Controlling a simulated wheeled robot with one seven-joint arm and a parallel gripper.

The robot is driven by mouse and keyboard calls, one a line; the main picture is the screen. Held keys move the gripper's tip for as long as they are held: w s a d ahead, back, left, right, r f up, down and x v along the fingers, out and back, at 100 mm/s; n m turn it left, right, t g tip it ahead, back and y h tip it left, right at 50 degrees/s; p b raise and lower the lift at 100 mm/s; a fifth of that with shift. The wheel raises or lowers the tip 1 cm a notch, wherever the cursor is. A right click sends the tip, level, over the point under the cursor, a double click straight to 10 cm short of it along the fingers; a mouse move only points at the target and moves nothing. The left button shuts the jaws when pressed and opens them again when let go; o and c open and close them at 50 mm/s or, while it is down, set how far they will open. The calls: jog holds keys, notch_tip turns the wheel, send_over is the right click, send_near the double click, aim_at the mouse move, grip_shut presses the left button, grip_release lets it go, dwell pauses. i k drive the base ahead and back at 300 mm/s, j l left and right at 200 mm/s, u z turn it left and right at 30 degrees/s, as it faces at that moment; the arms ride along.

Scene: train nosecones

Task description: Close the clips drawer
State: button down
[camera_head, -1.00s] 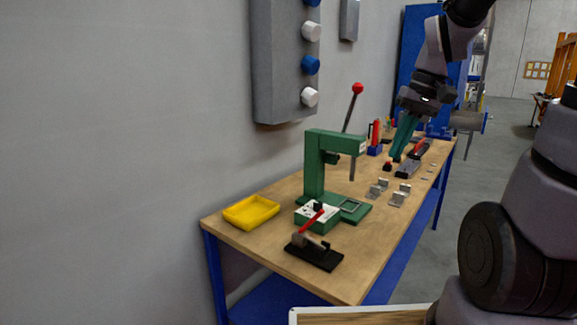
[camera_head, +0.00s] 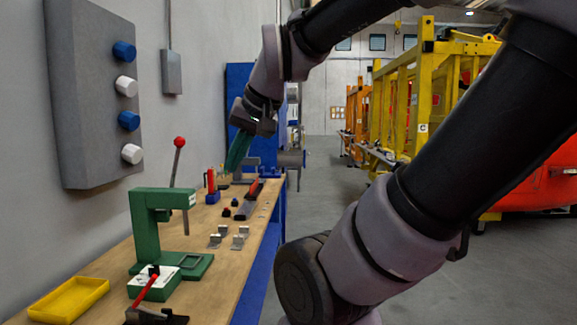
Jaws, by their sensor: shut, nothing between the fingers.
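I cannot make out the clips drawer in this view. My gripper (camera_head: 232,165), with teal fingers, points down over the far part of the workbench (camera_head: 222,283). Its fingers are together and I see nothing held in them. Several small metal clip-like brackets (camera_head: 229,237) stand on the bench top, nearer than the gripper. The bench's blue front side is seen at a steep angle, and no drawer front shows on it.
A green press (camera_head: 147,230) with a red-knobbed lever and a yellow tray (camera_head: 68,301) stand on the near bench. A grey wall panel (camera_head: 92,90) hangs at left. Yellow frames (camera_head: 427,95) and a red body (camera_head: 545,185) stand at right. Grey floor between is open.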

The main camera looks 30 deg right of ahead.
aim_at(288, 155)
jog(key=k+z, duration=0.3)
jog(key=k+l+z, duration=0.25)
jog(key=i+l+z, duration=0.1)
jog(key=z, duration=0.35)
jog(key=i+z, duration=0.25)
jog(key=z, duration=0.2)
jog(key=i+j+z, duration=0.1)
jog(key=z, duration=0.35)
jog(key=i+j, duration=0.15)
jog(key=i, duration=0.4)
jog(key=i+j, duration=0.15)
jog(key=i, duration=0.4)
jog(key=i+j, duration=0.15)
jog(key=i, duration=0.4)
jog(key=i+j, duration=0.1)
jog(key=i, duration=2.65)
jog(key=i+u, duration=0.4)
jog(key=i+l+u, duration=0.1)
jog(key=u, duration=0.3)
jog(key=i+l+u, duration=0.35)
jog(key=j+u, duration=0.1)
jog(key=u, duration=0.4)
jog(key=i+l+u, duration=0.2)
jog(key=i+l, duration=0.4)
jog(key=l, duration=0.15)
